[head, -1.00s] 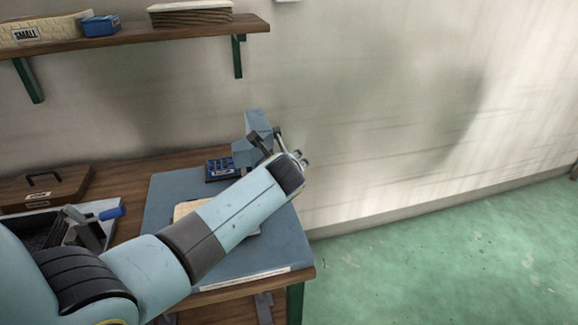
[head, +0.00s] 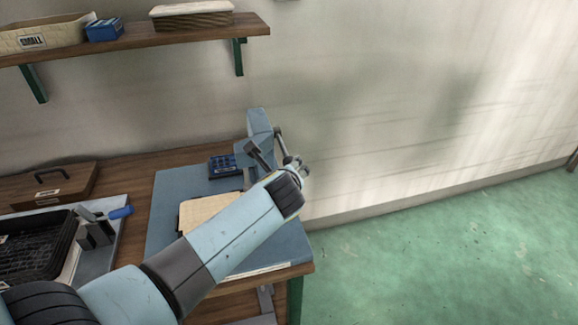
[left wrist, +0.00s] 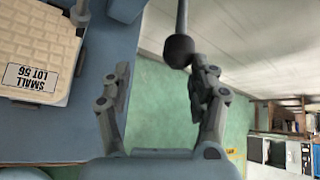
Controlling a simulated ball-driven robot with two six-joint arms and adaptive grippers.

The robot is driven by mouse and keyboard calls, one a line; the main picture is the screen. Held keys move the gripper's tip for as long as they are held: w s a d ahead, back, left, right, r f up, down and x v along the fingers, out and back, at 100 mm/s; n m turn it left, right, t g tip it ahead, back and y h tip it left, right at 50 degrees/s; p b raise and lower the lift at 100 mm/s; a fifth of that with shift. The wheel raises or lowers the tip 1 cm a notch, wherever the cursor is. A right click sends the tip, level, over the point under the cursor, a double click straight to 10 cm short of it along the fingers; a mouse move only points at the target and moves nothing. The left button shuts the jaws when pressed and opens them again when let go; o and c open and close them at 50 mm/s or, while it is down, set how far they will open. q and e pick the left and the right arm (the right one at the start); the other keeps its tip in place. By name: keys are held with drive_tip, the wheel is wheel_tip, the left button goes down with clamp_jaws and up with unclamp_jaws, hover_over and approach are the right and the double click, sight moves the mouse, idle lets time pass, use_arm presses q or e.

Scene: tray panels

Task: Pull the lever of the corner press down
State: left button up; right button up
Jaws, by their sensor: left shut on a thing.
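The blue corner press (head: 259,123) stands at the back right corner of the blue bench mat. Its lever, a thin dark rod (head: 283,146), slants down toward my left gripper (head: 298,164). In the left wrist view the lever's dark ball knob (left wrist: 178,50) sits by the tip of the right-hand finger, its rod running up out of view. My forearm hides part of the press base. My right gripper is not in view.
A cream panel (head: 205,212) labelled SMALL LOT 56 lies on the mat (head: 170,200). A small blue box (head: 223,166) is behind it. At left are a black crate (head: 35,242), a blue-handled clamp (head: 100,222) and a brown case (head: 50,185). The floor at right is clear.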

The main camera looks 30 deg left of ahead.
use_arm(q)
drive_tip(key=p+v, duration=0.4)
drive_tip(key=v, duration=0.2)
drive_tip(key=shift+s+d+f, duration=0.2)
drive_tip(key=shift+s+d, duration=0.1)
drive_tip(key=shift+s, duration=0.1)
idle(0.4)
